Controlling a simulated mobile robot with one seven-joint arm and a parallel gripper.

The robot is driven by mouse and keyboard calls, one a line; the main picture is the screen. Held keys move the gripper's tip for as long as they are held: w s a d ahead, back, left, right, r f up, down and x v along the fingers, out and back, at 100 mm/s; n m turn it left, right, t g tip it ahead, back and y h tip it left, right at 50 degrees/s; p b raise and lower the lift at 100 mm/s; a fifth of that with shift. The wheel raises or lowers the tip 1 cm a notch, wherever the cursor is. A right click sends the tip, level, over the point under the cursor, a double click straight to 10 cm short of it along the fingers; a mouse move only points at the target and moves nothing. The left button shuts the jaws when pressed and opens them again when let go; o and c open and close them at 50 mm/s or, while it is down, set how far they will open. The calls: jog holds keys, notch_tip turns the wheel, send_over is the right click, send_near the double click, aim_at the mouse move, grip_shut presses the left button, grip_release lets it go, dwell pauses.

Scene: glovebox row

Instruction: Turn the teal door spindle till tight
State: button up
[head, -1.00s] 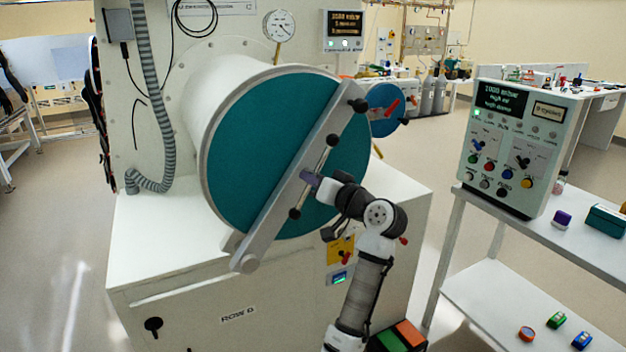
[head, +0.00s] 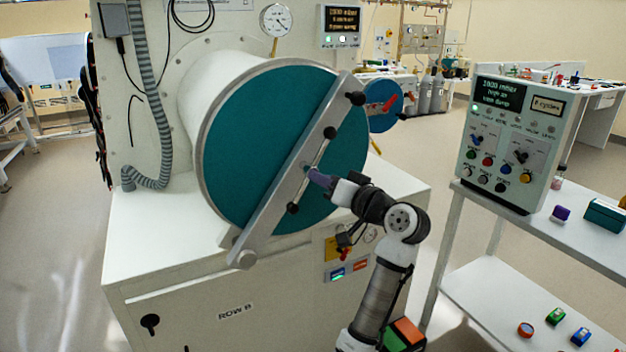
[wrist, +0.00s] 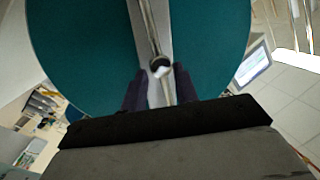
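The teal door (head: 235,150) is a large round disc on the white cylinder, with a grey bar (head: 268,222) slanting across it. The spindle handle (head: 321,150) is a thin rod with black knobs at its ends, lying along the bar at the door's middle. My gripper (head: 312,174) has purple fingers and is at the handle's middle in the head view. In the wrist view my gripper (wrist: 160,88) has its fingers apart, with the spindle handle (wrist: 150,28) and a dark round end seen between and beyond the tips. Contact cannot be told.
A control box (head: 512,145) stands on a white shelf (head: 580,240) at the right. A ribbed grey hose (head: 147,110) hangs at the left. A smaller blue round door (head: 383,105) with a red handle is behind. Open floor (head: 50,230) lies at the left.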

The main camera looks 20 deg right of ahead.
jog(key=b+v, duration=0.2)
jog(key=v, duration=0.7)
jog(key=shift+w, duration=0.1)
dwell(0.3)
